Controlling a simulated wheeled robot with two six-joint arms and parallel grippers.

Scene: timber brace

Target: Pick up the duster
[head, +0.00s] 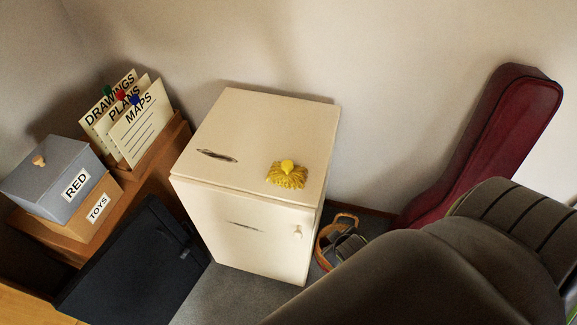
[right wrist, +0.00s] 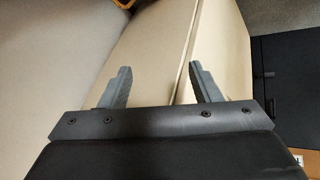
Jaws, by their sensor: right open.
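The yellow duster (head: 287,175), a fluffy bundle with a small knob on top, lies on the top of the cream cabinet (head: 265,125), near its front right edge. The duster does not show in the right wrist view. My right gripper (right wrist: 160,82) is open and empty in the right wrist view, its two grey fingers apart with the cream cabinet (right wrist: 160,45) behind them. My left gripper is in neither view.
A dark red instrument case (head: 485,140) leans on the wall at the right. An orange-rimmed object (head: 325,240) lies on the floor beside the cabinet. At the left are a black case (head: 130,270), labelled boxes (head: 55,180) and signs (head: 140,130). The rest of the cabinet top is clear.

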